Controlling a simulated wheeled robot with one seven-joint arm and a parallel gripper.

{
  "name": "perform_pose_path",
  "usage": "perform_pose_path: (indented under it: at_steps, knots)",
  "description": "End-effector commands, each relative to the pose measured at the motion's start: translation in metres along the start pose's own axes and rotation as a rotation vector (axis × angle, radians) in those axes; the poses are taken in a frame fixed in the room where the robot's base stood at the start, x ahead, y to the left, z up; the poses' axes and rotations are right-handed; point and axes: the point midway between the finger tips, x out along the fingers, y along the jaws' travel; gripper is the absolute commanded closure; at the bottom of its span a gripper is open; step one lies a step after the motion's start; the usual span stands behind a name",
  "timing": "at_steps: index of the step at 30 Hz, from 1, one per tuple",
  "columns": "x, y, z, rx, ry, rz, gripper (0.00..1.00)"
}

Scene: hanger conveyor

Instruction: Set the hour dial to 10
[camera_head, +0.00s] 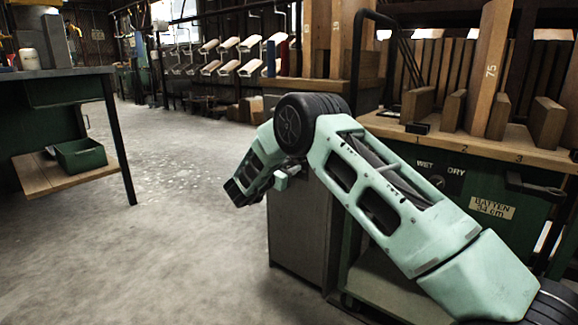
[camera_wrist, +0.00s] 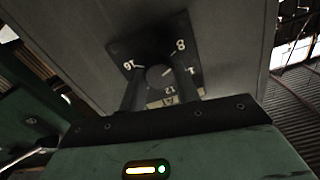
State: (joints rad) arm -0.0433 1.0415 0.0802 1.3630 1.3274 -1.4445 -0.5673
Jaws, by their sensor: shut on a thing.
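The hour dial (camera_wrist: 157,73) shows in the wrist view as a dark round knob on a dark square plate (camera_wrist: 120,48). The plate sits on a grey panel and bears the numbers 16, 8 and 12, seen turned over. My gripper (camera_wrist: 160,80) has one finger on each side of the knob and is shut on it. The fingers hide part of the plate, and I cannot tell which number the dial points to. In the head view my gripper (camera_head: 243,192) is at the left of the grey cabinet (camera_head: 298,230); the dial is hidden there.
A workbench (camera_head: 60,73) with a green bin (camera_head: 80,155) on its lower shelf stands at the left. A green rack (camera_head: 460,175) with wooden boards is at the right, behind my arm. White hangers (camera_head: 228,68) hang at the back. The concrete floor between is clear.

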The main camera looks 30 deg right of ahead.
Motion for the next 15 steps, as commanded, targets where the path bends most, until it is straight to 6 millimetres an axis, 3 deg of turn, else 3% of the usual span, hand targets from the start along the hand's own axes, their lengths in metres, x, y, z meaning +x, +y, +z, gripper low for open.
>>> perform_pose_path:
  at_steps: [15]
  knots:
    - [-0.0007, 0.0002, 0.0, 0.473, -0.003, 0.002, 0.91]
